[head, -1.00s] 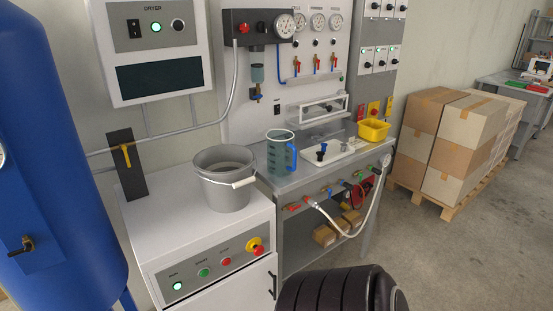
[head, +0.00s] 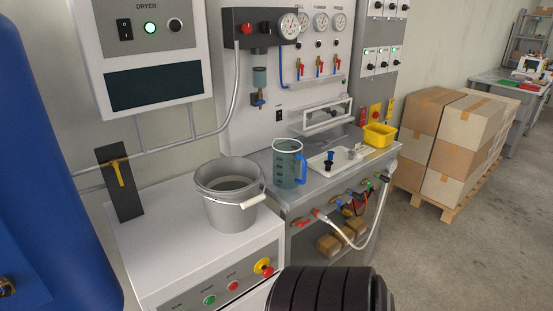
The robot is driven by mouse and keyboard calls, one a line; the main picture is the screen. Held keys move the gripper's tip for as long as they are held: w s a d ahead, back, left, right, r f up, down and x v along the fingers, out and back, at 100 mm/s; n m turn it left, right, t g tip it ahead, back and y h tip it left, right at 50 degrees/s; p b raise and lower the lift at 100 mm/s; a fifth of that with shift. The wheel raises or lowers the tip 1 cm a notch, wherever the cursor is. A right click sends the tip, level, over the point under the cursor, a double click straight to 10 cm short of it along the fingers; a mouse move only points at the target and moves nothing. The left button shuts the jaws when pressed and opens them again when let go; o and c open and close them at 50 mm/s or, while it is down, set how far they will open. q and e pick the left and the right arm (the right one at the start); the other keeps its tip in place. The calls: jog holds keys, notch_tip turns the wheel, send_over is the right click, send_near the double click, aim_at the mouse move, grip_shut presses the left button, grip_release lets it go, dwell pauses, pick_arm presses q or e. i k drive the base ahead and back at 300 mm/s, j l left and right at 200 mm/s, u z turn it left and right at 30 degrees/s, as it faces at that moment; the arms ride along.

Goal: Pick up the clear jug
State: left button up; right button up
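The clear jug (head: 287,165) stands upright on the grey bench in the middle of the head view. It is see-through with a blue-grey tint and dark marks on its side. Its blue handle (head: 301,170) faces right. Neither of my grippers shows in the view. A black ribbed part at the bottom centre seems to be mine. Nothing touches the jug that I can see.
A grey bucket (head: 229,195) with a white-gripped handle stands left of the jug on the white cabinet (head: 150,245). A white tray (head: 335,160) with small fittings lies right of it, and a yellow bin (head: 380,135) farther right. A white hose (head: 360,245) hangs in front of the bench.

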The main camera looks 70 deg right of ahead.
aim_at(288, 157)
jog(key=i+l+z, duration=0.1)
jog(key=z, duration=1.3)
